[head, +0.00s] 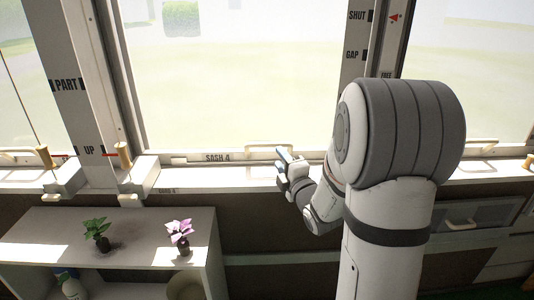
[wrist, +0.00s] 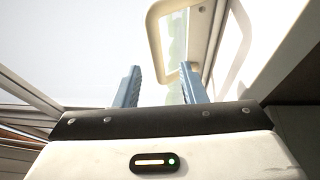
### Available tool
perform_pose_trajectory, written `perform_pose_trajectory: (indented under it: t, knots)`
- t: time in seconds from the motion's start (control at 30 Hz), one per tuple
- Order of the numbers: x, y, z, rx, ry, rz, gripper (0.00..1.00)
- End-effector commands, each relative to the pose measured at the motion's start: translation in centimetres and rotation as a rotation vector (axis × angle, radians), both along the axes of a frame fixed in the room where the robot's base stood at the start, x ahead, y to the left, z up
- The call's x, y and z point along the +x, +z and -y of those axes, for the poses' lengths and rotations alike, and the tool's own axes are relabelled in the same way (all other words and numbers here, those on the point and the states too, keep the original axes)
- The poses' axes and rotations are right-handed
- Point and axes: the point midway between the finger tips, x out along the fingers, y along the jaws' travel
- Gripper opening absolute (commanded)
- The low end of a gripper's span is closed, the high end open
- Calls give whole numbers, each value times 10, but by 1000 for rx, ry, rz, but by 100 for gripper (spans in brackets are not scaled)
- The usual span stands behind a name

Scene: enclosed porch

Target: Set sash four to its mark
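Sash four is the large middle window, with a "SASH 4" label on its bottom rail (head: 217,157). The rail sits low, just above the sill. A pale handle (head: 262,150) is on the rail, partly behind my gripper (head: 283,158). In the wrist view, my gripper (wrist: 161,70) has its two blue fingers apart with nothing held. The cream loop handle (wrist: 154,38) stands ahead, its lower end between the fingertips and close to the right finger; I cannot tell whether they touch. The left post has PART and UP marks (head: 88,150); the right post has SHUT, GAP (head: 352,55) and FREE.
Wooden pegs (head: 125,157) stand in white blocks along the sill at left. A shelf unit (head: 60,222) below holds two small potted plants (head: 181,233). Neighbouring sashes with handles (head: 470,147) flank this one. A red pointer (head: 394,18) is on the right post.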

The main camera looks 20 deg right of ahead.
Motion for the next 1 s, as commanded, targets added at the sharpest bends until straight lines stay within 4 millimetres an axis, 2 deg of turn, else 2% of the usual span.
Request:
perform_pose_trajectory:
  t: [0.07,0.27,0.5,0.7,1.0]
  knots:
    - [0,-5,1,-31,10,46,38]
    - [9,1,-2,-55,21,85,38]
    - [46,9,-9,-53,22,83,38]
    - [69,12,-13,-52,20,82,38]
    - [75,13,-14,-51,19,81,38]
